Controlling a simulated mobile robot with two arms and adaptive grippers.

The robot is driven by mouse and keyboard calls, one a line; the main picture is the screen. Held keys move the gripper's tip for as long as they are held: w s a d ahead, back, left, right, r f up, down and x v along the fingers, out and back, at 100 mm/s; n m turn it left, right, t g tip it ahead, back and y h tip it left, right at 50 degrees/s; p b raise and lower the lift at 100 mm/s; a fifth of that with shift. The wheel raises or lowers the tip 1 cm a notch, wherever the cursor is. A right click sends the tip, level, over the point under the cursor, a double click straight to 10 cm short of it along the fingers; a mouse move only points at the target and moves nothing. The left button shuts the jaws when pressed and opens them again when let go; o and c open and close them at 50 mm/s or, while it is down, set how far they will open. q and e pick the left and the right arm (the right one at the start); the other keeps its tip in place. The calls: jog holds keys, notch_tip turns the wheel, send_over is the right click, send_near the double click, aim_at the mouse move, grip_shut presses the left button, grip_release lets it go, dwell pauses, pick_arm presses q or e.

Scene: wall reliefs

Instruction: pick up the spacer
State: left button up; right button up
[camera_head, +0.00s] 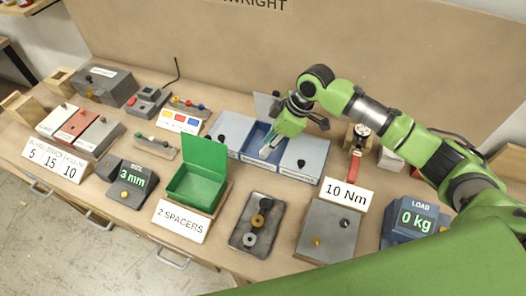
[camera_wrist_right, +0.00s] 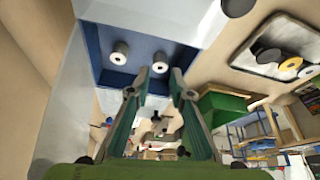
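Two short grey cylindrical spacers with a hole, one on the left (camera_wrist_right: 120,52) and one on the right (camera_wrist_right: 160,61), stand apart in a blue compartment (camera_wrist_right: 96,50) in the right wrist view. In the head view the blue compartment (camera_head: 258,134) lies between two grey lids, and my arm partly covers it. My right gripper (camera_head: 266,151) is over this compartment. In the right wrist view its fingers (camera_wrist_right: 161,72) are apart with nothing between them, close to the right spacer. My left gripper is not in view.
An open green box (camera_head: 196,187) with a "2 SPACERS" card (camera_head: 181,221) stands left of centre. A dark tray (camera_head: 240,241) holds several rings. A grey box (camera_head: 328,232) and a "0 kg" load display (camera_head: 413,219) stand at right.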

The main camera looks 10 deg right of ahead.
jog(key=p+x, duration=0.1)
jog(key=x, duration=0.2)
jog(key=shift+f, duration=0.25)
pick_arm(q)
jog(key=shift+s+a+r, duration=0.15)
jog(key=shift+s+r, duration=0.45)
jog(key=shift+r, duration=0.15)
pick_arm(e)
jog(key=shift+f, duration=0.25)
jog(key=c, duration=0.4)
jog(key=shift+r, duration=0.1)
